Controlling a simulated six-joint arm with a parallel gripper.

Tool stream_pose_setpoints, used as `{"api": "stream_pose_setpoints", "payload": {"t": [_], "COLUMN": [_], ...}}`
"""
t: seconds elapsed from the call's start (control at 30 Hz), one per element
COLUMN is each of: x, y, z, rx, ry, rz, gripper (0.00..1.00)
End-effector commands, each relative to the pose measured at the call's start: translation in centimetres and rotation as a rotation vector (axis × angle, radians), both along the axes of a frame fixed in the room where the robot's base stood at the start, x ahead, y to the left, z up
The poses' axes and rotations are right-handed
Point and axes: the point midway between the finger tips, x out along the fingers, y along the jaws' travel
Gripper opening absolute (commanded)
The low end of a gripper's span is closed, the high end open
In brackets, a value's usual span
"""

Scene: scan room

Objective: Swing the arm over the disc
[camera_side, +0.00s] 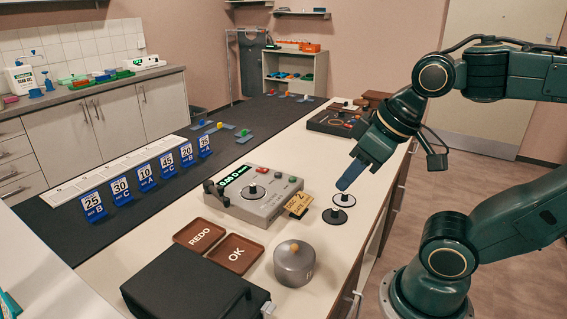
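Two small dark round discs lie on the white counter, right of the grey device. One disc (343,200) has a pale rim, and a plain black disc (335,216) with a small raised middle lies just in front of it. I cannot tell which one the task means. My gripper (344,187) points down at the pale-rimmed disc, its blue tip just above or at the far edge of it in the picture. Whether it touches is unclear. The fingers overlap in this view, so their opening is hidden.
The grey device (260,207) with a green display stands left of the discs, a tan card (298,204) at its side. A lidded grey pot (294,265), REDO tray (200,234), OK tray (233,252) and black case (185,292) are nearer. A dark tool tray (330,128) lies behind.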

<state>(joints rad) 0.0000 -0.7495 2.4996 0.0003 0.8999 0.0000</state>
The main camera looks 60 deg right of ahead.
Motion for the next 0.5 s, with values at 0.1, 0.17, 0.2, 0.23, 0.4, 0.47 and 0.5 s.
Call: {"api": "stream_pose_setpoints", "payload": {"t": [0.1, 0.17, 0.2, 0.23, 0.4, 0.47, 0.5], "x": [0.2, 0.5, 0.7, 0.9, 2.5, 3.4, 3.9], "y": [-0.1, -0.1, -0.2, -0.2, -0.5, -0.7, -0.8], "z": [0.1, 0.2, 0.3, 0.4, 1.1, 1.4, 1.6], "rx": [-0.001, -0.002, -0.002, -0.004, -0.011, -0.015, -0.019], "ry": [0.001, 0.002, 0.004, 0.006, 0.015, 0.019, 0.021], "rz": [-0.003, -0.005, -0.008, -0.01, -0.03, -0.039, -0.045], "gripper": [0.0, 0.0, 0.0, 0.0, 0.0, 0.0, 0.0]}}
